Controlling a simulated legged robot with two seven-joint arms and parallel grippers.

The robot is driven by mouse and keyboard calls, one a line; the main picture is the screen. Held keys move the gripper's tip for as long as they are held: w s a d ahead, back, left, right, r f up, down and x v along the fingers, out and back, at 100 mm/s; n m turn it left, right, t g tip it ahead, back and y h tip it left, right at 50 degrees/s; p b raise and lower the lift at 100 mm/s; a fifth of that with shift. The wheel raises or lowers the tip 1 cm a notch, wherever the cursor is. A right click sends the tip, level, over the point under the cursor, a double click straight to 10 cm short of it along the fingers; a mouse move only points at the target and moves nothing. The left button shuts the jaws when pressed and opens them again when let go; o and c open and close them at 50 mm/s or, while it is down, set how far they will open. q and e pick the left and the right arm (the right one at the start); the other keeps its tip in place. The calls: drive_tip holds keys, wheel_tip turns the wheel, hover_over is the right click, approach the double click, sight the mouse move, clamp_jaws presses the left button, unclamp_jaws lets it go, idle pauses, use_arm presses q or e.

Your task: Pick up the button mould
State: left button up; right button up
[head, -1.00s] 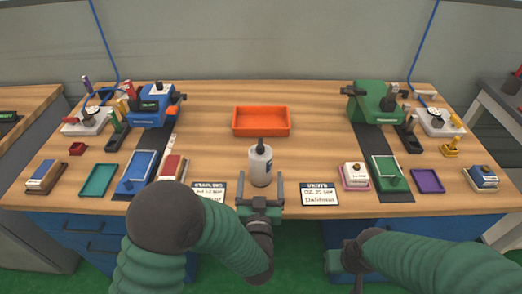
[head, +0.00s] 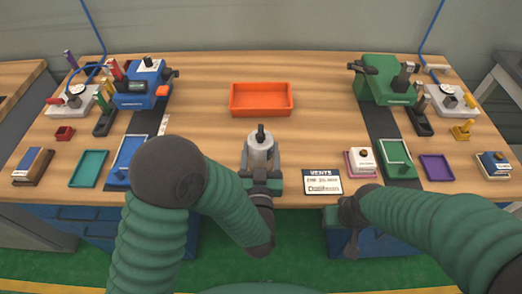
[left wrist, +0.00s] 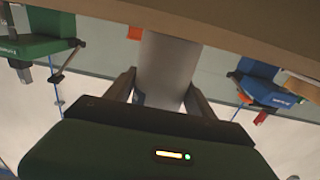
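I cannot tell which object is the button mould; no piece is clearly marked as one. My left gripper (head: 261,165) is at the front middle of the table, its fingers on either side of a grey bottle (head: 259,150) with a dark top. In the left wrist view the bottle (left wrist: 168,65) stands between the two fingers (left wrist: 162,85); whether they press on it is unclear. My right gripper (head: 350,212) is low by the front edge, away from the objects; its fingers are not clear.
An orange tray (head: 261,113) is behind the bottle. A blue machine (head: 138,88) stands left and a green machine (head: 387,82) right. Blue (head: 126,160), green (head: 397,160), teal (head: 88,168) and purple (head: 436,168) trays lie along the front. A label card (head: 323,182) lies front right.

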use_arm(q)
drive_tip(key=shift+w+f, duration=0.1)
drive_tip(key=shift+c, duration=1.1)
clamp_jaws()
drive_tip(key=shift+r, duration=0.2)
